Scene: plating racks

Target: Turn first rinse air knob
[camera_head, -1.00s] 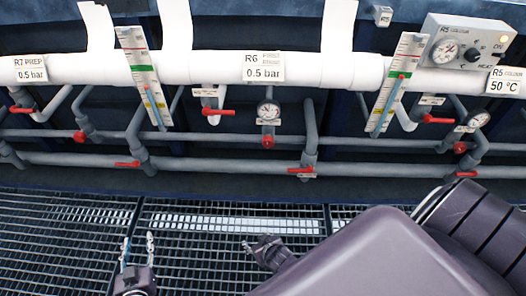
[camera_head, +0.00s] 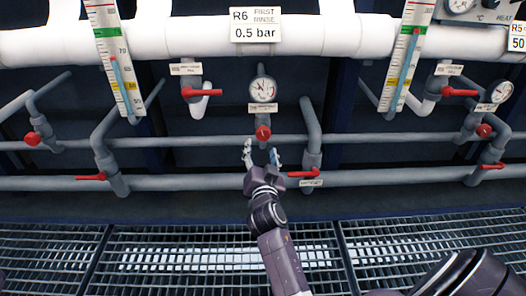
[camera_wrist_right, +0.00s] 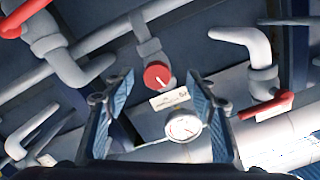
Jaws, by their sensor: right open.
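The round red knob (camera_head: 263,133) sits below a pressure gauge (camera_head: 263,90), under the R6 FIRST RINSE 0.5 bar sign (camera_head: 256,25). My right gripper (camera_head: 260,154) is open just below the knob in the head view. In the right wrist view the knob (camera_wrist_right: 157,75), with a white pointer mark, shows between the open fingers (camera_wrist_right: 160,92), near the tips. The gripper looks empty; I cannot tell whether a finger touches the knob. The gauge (camera_wrist_right: 183,126) also shows between the fingers. My left gripper is not in view.
A red lever (camera_head: 303,174) on a vertical pipe is close to the right of my right gripper. Another red lever (camera_head: 202,92) is up and left. Grey pipes run across behind. A metal grating floor (camera_head: 180,255) lies below.

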